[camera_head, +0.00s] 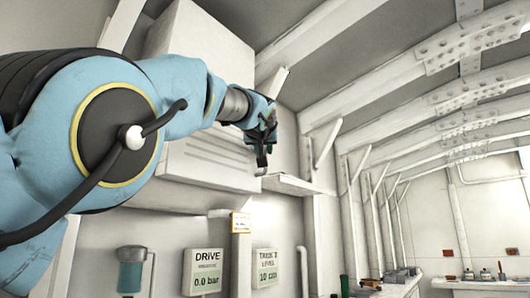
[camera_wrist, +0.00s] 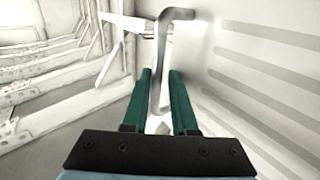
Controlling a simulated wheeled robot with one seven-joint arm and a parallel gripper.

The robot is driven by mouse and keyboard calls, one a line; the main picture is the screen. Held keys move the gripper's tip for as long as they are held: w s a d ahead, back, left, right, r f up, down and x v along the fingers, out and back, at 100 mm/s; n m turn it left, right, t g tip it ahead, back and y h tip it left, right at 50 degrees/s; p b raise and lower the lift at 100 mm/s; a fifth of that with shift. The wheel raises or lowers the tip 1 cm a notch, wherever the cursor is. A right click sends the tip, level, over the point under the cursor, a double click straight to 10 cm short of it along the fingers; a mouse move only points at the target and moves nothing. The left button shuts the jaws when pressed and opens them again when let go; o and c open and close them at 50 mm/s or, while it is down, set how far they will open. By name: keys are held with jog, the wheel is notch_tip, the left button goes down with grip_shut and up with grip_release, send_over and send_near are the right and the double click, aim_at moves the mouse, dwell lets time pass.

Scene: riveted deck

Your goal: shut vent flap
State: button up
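My gripper (camera_head: 262,138) is raised in front of a white slotted box on the wall. In the wrist view its two green fingers (camera_wrist: 161,88) are closed around a grey bent metal rod (camera_wrist: 160,62). The rod's hooked end points away from the fingers; in the head view the rod (camera_head: 262,162) hangs below the gripper. A white flat panel (camera_head: 295,185), seemingly the vent flap, stands out from the wall just right of the box and beyond the rod. A white panel edge (camera_wrist: 122,20) shows beyond the rod's left side in the wrist view. Whether the rod touches the panel is unclear.
The slotted white box (camera_head: 210,155) is close to my arm; its slots (camera_wrist: 262,90) fill the wrist view's right side. Benches with small items (camera_head: 482,277) stand at the far right. Ribs line the right wall.

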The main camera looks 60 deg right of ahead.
jog(key=b+v, duration=0.6)
jog(key=v, duration=0.4)
jog(key=shift+s+a, duration=0.1)
jog(key=shift+c, duration=0.3)
